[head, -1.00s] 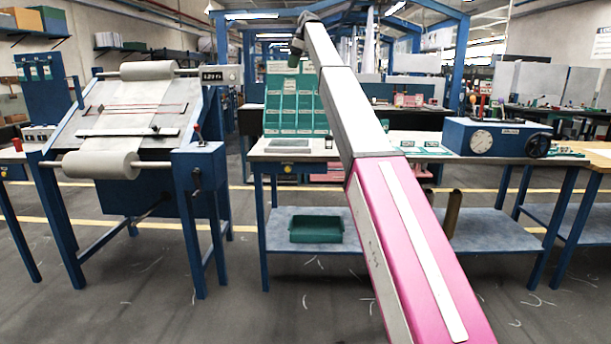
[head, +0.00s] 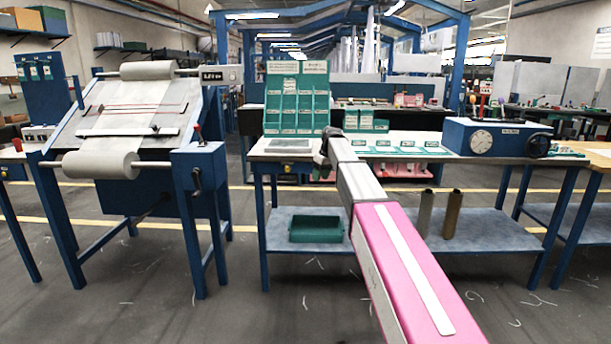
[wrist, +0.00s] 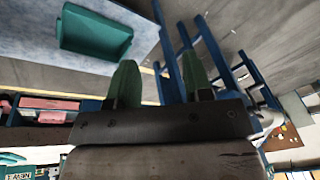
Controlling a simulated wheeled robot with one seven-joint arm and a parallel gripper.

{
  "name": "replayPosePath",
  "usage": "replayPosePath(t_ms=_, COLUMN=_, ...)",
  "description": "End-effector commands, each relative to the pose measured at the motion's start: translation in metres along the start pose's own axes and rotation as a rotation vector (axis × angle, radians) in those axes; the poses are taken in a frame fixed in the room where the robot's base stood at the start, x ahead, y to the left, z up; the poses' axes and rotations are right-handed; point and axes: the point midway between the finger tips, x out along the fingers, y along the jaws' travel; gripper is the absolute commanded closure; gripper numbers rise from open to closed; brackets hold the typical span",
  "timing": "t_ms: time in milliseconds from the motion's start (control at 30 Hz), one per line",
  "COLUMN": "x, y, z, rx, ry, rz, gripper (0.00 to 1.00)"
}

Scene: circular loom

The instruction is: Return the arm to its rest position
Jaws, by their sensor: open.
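The arm end is seen against the bench top, beside the green compartment rack (head: 296,98). I cannot tell how far it is from the bench.
A green bin (head: 316,229) sits on the bench's lower shelf and shows in the wrist view (wrist: 95,33). Two tubes (head: 438,214) stand on that shelf. A loom-like stand with rolls (head: 100,165) is at left. A blue dial machine (head: 497,137) is on the bench. Open floor lies in front.

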Motion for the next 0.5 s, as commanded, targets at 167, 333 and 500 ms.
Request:
replayPosePath(t_ms=167, x=0.077, y=-0.018, z=0.091, rx=0.160, ry=-0.034, rz=0.032, gripper=0.54)
replayPosePath(t_ms=333, x=0.134, y=-0.036, z=0.169, rx=0.305, ry=-0.059, rz=0.067, gripper=0.54)
replayPosePath(t_ms=500, x=0.181, y=-0.062, z=0.247, rx=0.444, ry=-0.082, rz=0.105, gripper=0.54)
